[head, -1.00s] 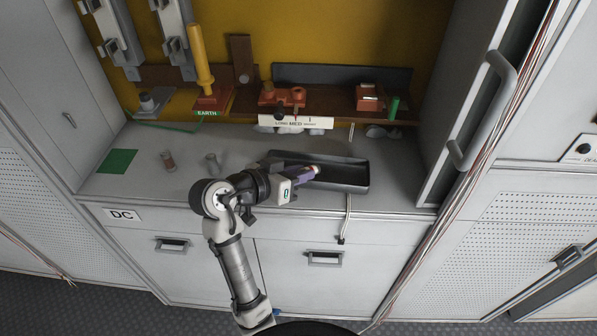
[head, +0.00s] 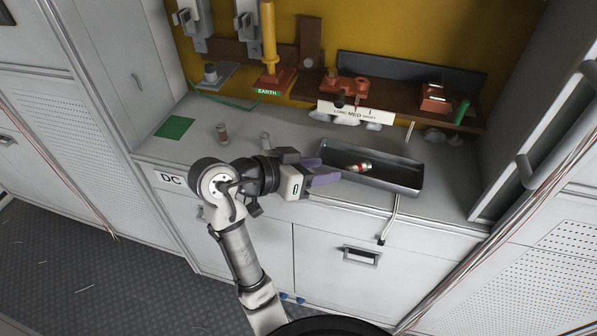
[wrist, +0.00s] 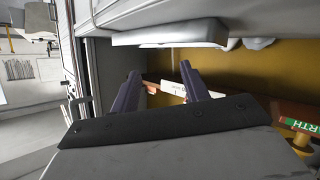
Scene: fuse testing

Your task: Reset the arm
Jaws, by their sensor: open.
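My gripper (head: 319,172) is at the left end of the black tray in the head view, with its purple fingers apart and nothing between them. It also shows in the wrist view (wrist: 160,88), the two fingers spread and empty, pointing toward the cabinet's back panel. My arm (head: 238,230) reaches up from the bottom of the head view and bends at the counter's front edge. A red and white fuse (head: 359,167) lies in the black tray (head: 400,184), just right of my fingertips and apart from them.
Another fuse (head: 222,134) and a small clear cylinder (head: 265,141) stand on the counter at left, near a green square (head: 175,127). Terminals and a label plate (head: 355,113) line the back. A door handle is at right.

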